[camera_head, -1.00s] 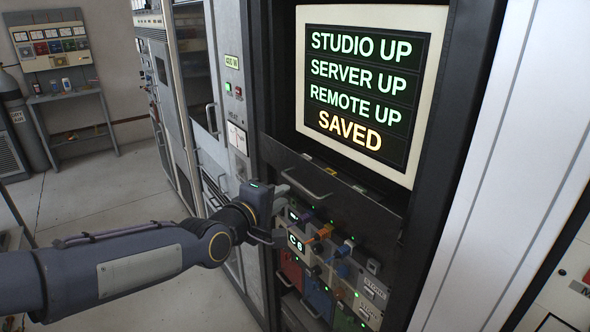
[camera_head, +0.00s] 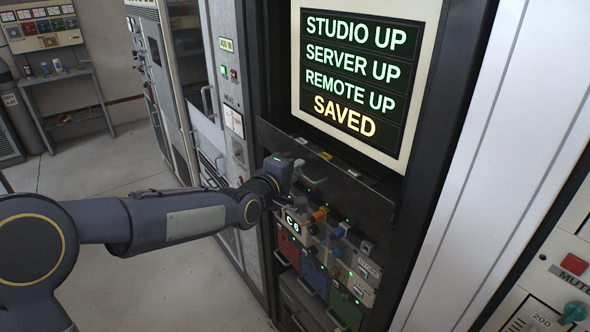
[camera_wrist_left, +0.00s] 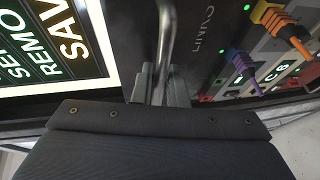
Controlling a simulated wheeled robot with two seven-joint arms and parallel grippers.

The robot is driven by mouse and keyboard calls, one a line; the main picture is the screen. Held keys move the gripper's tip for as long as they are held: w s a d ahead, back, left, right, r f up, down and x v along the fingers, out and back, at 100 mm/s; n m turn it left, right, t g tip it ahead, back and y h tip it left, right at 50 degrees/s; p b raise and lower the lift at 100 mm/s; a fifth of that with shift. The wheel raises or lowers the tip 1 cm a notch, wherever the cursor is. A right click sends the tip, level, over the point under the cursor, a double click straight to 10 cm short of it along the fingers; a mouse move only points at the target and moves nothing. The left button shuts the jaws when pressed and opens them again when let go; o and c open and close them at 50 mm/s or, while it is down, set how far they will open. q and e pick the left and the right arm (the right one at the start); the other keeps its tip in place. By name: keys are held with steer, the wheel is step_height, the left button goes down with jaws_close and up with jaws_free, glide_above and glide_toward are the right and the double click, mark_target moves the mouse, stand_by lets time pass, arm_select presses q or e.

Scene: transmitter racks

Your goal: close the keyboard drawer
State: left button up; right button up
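The keyboard drawer (camera_head: 360,192) is a dark front panel in the rack below the lit screen. It stands out a little from the rack, with small white and yellow pieces showing behind its top edge. My left gripper (camera_head: 298,177) is at the drawer front. In the left wrist view, the drawer's metal handle (camera_wrist_left: 166,40) runs between the two fingers of my left gripper (camera_wrist_left: 161,88), which sit close on both sides of it. In the head view the gripper hides much of the handle. My right gripper is not in view.
The screen (camera_head: 352,70) reads STUDIO UP, SERVER UP, REMOTE UP, SAVED. Below the drawer is a patch panel (camera_head: 340,250) with coloured plugs and cables, close under my gripper. A grey cabinet (camera_head: 225,100) stands left of the rack. Open floor (camera_head: 110,180) lies further left.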

arm_select(q)
jaws_close()
steer(key=w+d, duration=0.1)
steer(key=w+d+b, duration=0.1)
steer(key=d, duration=0.1)
steer(key=shift+w+d, duration=0.15)
steer(key=shift+w, duration=0.05)
steer(key=shift+r, duration=0.1)
steer(key=shift+o, duration=1.1)
jaws_free()
steer(key=shift+s+a+b, duration=0.25)
steer(key=shift+s+b, duration=0.05)
steer(key=shift+s, duration=0.15)
steer(key=b, duration=0.2)
glide_toward(308, 165)
steer(key=x, duration=0.2)
steer(key=shift+w+d, duration=0.15)
steer(key=shift+w, duration=0.05)
